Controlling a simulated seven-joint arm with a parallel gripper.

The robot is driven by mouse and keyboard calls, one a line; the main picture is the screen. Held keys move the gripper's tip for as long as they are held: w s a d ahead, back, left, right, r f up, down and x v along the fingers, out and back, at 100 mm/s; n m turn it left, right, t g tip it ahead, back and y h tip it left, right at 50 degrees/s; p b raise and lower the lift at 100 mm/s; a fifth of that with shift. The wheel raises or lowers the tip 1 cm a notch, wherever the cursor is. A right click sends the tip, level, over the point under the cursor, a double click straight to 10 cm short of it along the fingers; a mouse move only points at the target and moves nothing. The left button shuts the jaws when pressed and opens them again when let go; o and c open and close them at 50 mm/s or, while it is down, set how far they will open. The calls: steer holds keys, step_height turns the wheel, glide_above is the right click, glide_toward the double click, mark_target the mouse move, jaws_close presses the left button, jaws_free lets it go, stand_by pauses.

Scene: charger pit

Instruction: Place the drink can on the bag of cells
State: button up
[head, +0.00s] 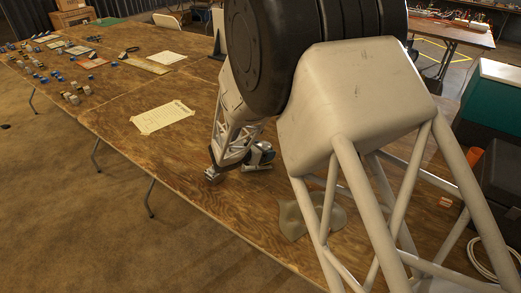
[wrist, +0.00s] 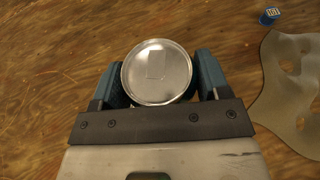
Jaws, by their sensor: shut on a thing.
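My gripper (wrist: 160,76) is shut on the drink can (wrist: 157,68), with one blue finger on each side of it. The wrist view looks onto the can's round silver end; its side is mostly hidden. A crumpled, flat, olive-grey sheet-like thing (wrist: 285,90), which may be the bag of cells, lies on the wooden table right of my gripper, apart from it. It also shows in the head view (head: 291,220), partly behind my arm. I cannot make out cells inside it.
A small blue cylinder (wrist: 268,17) lies beyond the olive-grey thing. A paper sheet (head: 162,117) lies on the wooden table (head: 120,120). Several small items lie toward the far left. A dark case (head: 497,165) stands at the right. Bare wood surrounds my gripper.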

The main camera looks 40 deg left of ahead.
steer(key=w+a, duration=0.3)
steer(key=a, duration=0.1)
steer(key=shift+w+f, duration=0.2)
steer(key=shift+w, duration=0.15)
steer(key=shift+f, duration=1.75)
steer(key=shift+f, duration=0.15)
steer(key=o, duration=1.1)
steer(key=shift+c, duration=0.2)
steer(key=v, duration=1.2)
